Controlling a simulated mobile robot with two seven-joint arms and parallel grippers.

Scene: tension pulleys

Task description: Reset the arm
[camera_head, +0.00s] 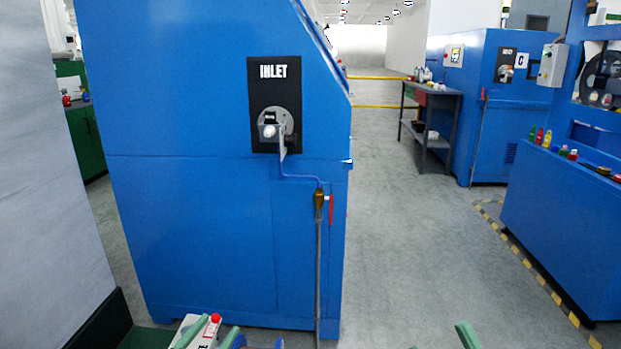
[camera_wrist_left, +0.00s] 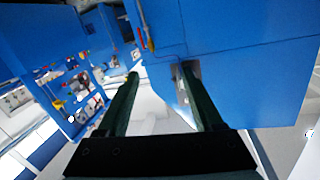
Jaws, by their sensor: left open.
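My left gripper (camera_head: 211,334) shows at the bottom edge in the head view, low in front of the blue inlet machine, with its pale green fingertips apart. In the left wrist view the same gripper (camera_wrist_left: 160,72) has two dark green fingers spread wide, with nothing held between them. A green fingertip of my right gripper (camera_head: 467,335) shows at the bottom right of centre. The rest of it is cut off, so its opening is unclear. The blue machine (camera_head: 190,180) bears an INLET plate (camera_head: 275,70), a bent pipe and a red-handled valve (camera_head: 331,209).
A grey wall (camera_head: 50,170) stands close on the left. A dark workbench (camera_head: 431,105) and another blue machine (camera_head: 487,130) stand farther back. A blue cabinet (camera_head: 560,220) with small coloured items stands at the right. The grey floor (camera_head: 410,230) between is clear.

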